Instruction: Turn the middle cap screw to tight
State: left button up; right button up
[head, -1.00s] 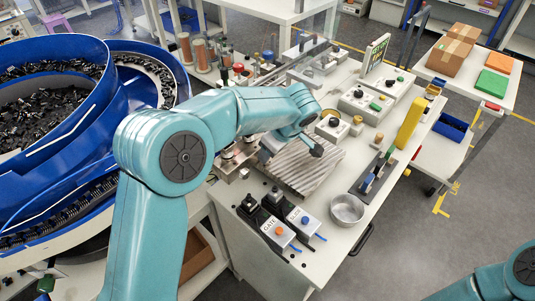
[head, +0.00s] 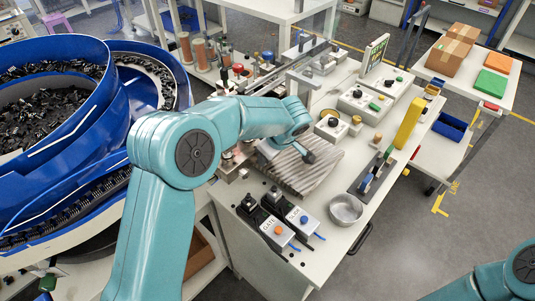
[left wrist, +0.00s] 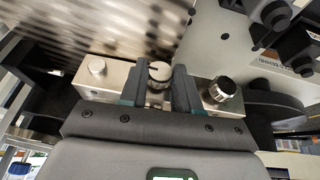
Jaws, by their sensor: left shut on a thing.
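The metal block (left wrist: 118,75) with a row of three cap screws crosses the left wrist view. The middle cap screw (left wrist: 159,74) sits between the two dark fingers of my left gripper (left wrist: 157,82), which is shut on it. The left cap screw (left wrist: 97,66) and the right cap screw (left wrist: 222,88), with a knurled dark side, stand free outside the fingers. In the head view, part of the metal block (head: 234,164) shows beside my left arm, which hides the middle screw. My right gripper is out of view; only a piece of my right arm shows at bottom right.
A ribbed plate (head: 306,169) lies right beside the block. Two switch boxes (head: 277,229) and a metal bowl (head: 345,208) stand near the bench's front edge. The blue feeder bowl (head: 75,190) fills the left. A yellow post (head: 408,123) stands at the right of the bench.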

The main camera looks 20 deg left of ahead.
pick_arm(q)
jog(key=p, duration=0.1)
jog(key=g+p, duration=0.1)
jog(key=g+y+p, duration=0.1)
jog(key=shift+w+d+r+m, duration=0.1)
jog(key=shift+w+r+m, duration=0.15)
jog(key=shift+w+m, duration=0.05)
jog(key=shift+f+g+p, duration=0.2)
jog(key=shift+g+p, duration=0.45)
jog(key=shift+g, duration=0.15)
jog(key=o, duration=1.1)
jog(key=shift+c, duration=0.2)
